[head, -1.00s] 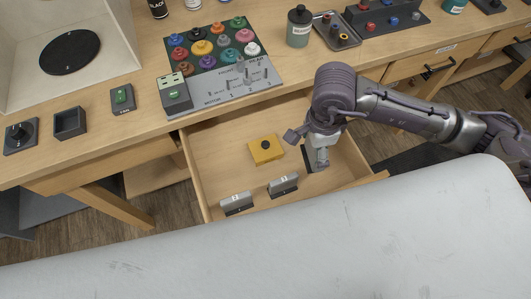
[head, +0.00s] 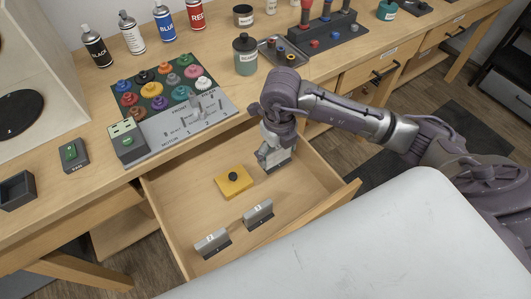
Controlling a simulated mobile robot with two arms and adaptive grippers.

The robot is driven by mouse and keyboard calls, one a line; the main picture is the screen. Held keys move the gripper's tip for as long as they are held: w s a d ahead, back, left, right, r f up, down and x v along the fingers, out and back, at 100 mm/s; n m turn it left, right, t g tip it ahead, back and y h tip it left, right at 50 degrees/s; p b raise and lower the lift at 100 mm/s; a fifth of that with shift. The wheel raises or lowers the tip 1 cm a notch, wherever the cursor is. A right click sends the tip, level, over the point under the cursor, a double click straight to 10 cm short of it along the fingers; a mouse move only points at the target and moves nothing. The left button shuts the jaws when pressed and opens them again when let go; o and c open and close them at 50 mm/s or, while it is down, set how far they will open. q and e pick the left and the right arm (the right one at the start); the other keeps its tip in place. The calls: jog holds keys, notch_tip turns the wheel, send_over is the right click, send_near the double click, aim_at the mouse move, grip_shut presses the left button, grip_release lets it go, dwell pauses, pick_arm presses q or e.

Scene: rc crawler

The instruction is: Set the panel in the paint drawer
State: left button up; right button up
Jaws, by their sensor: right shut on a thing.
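The paint drawer (head: 305,190) is pulled open below the bench top. My right gripper (head: 271,150) reaches into its back right part, pointing down, and is shut on a grey panel with a dark base (head: 279,160). The gripper partly hides this panel; I cannot tell if its base touches the drawer floor. Two similar grey panels with dark bases stand upright near the drawer's front: a left one (head: 212,243) and a right one (head: 258,214). A yellow block with a black knob (head: 233,181) sits left of my gripper. My left gripper is not in view.
Above the drawer, a board of coloured knobs and switches (head: 180,122) lies on the bench (head: 75,198). Paint cans (head: 95,45), a grey-green bottle (head: 245,57) and a tool tray (head: 281,50) stand behind. The drawer floor's left part is bare.

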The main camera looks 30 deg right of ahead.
jog(key=w+f, duration=0.2)
jog(key=w, duration=0.1)
jog(key=w+d+f, duration=0.1)
jog(key=w, duration=0.1)
notch_tip(320, 180, down, 4)
jog(key=shift+d+r+p, duration=0.1)
jog(key=shift+r+p, duration=0.1)
jog(key=shift+p, duration=0.5)
jog(key=shift+f, duration=0.3)
jog(key=o, duration=1.1)
jog(key=shift+f, duration=0.1)
jog(key=shift+c, duration=0.2)
